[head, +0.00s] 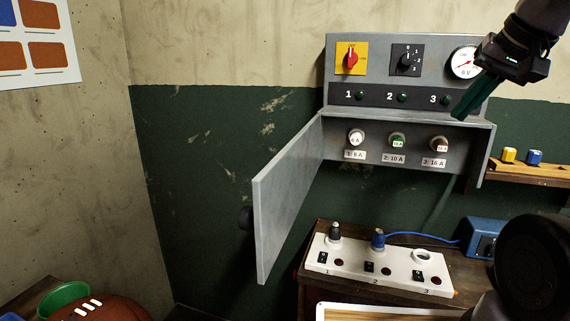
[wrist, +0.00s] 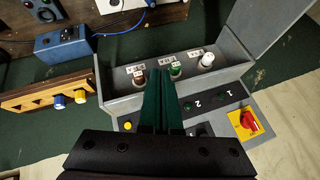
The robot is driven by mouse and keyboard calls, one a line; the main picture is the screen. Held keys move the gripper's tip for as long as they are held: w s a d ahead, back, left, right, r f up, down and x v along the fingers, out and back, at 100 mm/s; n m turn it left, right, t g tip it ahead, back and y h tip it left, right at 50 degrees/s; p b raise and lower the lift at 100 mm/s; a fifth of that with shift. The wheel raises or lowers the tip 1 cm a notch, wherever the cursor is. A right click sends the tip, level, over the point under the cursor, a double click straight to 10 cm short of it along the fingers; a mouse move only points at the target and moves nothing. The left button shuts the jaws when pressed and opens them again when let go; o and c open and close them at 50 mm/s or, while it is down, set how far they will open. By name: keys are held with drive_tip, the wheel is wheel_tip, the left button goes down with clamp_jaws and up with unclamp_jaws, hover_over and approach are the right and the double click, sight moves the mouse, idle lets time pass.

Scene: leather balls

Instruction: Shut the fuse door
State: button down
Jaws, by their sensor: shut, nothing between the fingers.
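The fuse door (head: 287,196) is a grey panel hinged at the left side of the fuse compartment. It stands wide open, swung out to the left and toward me. In the wrist view the door (wrist: 268,28) shows at the upper right. The grey fuse box (head: 480,140) is on the wall, with three fuses in its open compartment: a white one (head: 356,138), a green one (head: 397,140) and a reddish one (head: 439,144). My gripper (head: 462,112) is shut and empty, in front of the box's right part, apart from the door. Its green fingers (wrist: 157,75) show in the wrist view.
A white socket panel (head: 345,262) with plugs stands on a wooden bench below the box. A blue box (head: 482,238) with a cable is to its right. A wooden shelf (head: 530,172) holds a yellow and a blue piece. A brown ball (head: 95,308) lies at lower left.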

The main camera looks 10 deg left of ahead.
drive_tip(key=a+r+n+g, duration=0.2)
drive_tip(key=a+n+g, duration=0.65)
drive_tip(key=a, duration=1.35)
drive_tip(key=s+a+f+n+t+h, duration=0.1)
drive_tip(key=s+a+n+h, duration=0.1)
drive_tip(key=s+a+n, duration=0.35)
drive_tip(key=s+a+n+h, duration=0.1)
drive_tip(key=s+a+n, duration=0.1)
drive_tip(key=a, duration=0.6)
drive_tip(key=s+a+f+n+h, duration=0.2)
drive_tip(key=s+a+n, duration=0.2)
drive_tip(key=s+a, duration=0.45)
drive_tip(key=s+d+f, duration=0.2)
drive_tip(key=d+f, duration=0.4)
drive_tip(key=f, duration=0.4)
drive_tip(key=shift+s+d, duration=0.15)
drive_tip(key=shift+d, duration=0.15)
